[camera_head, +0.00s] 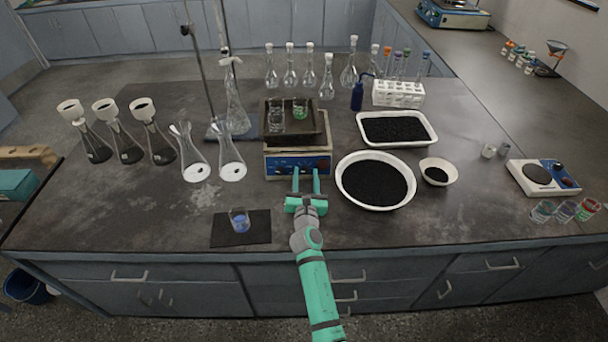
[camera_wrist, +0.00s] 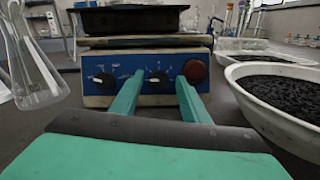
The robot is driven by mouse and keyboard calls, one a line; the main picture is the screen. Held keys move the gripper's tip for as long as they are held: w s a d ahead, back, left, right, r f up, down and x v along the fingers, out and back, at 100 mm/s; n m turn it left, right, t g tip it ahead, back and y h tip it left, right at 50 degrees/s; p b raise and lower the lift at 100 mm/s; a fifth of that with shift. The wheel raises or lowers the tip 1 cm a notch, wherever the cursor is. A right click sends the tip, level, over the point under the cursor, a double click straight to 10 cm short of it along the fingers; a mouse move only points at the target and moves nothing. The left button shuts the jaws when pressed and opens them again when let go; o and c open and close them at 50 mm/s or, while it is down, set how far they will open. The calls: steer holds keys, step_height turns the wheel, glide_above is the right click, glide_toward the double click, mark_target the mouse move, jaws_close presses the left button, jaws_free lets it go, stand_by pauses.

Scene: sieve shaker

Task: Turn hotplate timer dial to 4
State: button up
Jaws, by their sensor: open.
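A beige device with a blue front panel (camera_head: 282,166) stands mid-bench with a dark tray (camera_head: 292,137) on top. My gripper (camera_head: 305,174) is open in front of the panel. In the wrist view its fingers (camera_wrist: 160,84) lie on either side of the right dial. I cannot tell whether they touch it.
A large white bowl of black grains (camera_head: 340,186) stands close to the right of my gripper. Glass flasks (camera_head: 232,168) stand left of the device. A beaker on a black mat (camera_head: 222,236) lies front left. A white hotplate (camera_head: 562,183) stands far right.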

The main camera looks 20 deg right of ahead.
steer(key=c, duration=1.1)
steer(key=shift+o, duration=0.2)
steer(key=shift+a, duration=0.1)
